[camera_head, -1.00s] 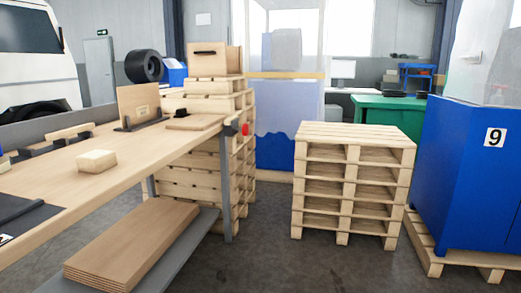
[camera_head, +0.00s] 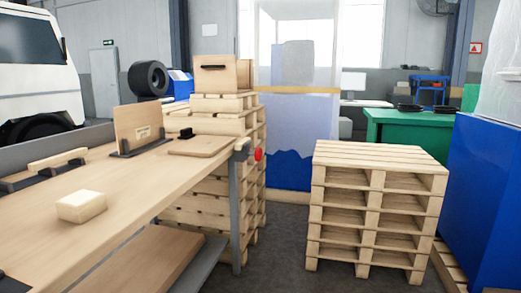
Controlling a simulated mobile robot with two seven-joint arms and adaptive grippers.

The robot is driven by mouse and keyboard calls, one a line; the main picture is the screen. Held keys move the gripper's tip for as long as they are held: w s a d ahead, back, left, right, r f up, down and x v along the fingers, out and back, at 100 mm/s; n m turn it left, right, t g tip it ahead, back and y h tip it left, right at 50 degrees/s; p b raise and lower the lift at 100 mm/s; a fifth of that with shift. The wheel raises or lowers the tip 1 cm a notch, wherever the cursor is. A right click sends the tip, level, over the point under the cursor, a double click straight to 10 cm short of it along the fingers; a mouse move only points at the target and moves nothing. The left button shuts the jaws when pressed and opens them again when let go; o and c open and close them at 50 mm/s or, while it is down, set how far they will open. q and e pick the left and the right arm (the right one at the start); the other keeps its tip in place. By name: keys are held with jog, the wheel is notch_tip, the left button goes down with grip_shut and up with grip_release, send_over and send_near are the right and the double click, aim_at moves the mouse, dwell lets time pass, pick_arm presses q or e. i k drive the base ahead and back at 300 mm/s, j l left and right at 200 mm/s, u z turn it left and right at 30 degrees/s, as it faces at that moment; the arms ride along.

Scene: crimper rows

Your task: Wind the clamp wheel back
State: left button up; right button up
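A small red wheel or knob (camera_head: 258,154) is at the far right end of the wooden workbench (camera_head: 140,190), beside a grey metal fitting (camera_head: 242,147) on the bench edge. I take it for the clamp wheel, but it is too small to tell its turn or any thread. A flat wooden board (camera_head: 203,146) lies on the bench top close to that end. Neither of my grippers is in view, and nothing of mine touches the wheel.
A pale block (camera_head: 82,206) and an upright wooden panel (camera_head: 139,127) are on the bench. Pallets (camera_head: 380,160) stand stacked to the right, with grey floor (camera_head: 287,240) open between them and the bench. A blue container (camera_head: 493,190) borders the right side.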

aim_at(257, 154)
jog(key=i+l+u, duration=0.25)
jog(key=i+l, duration=0.35)
jog(key=i, duration=0.15)
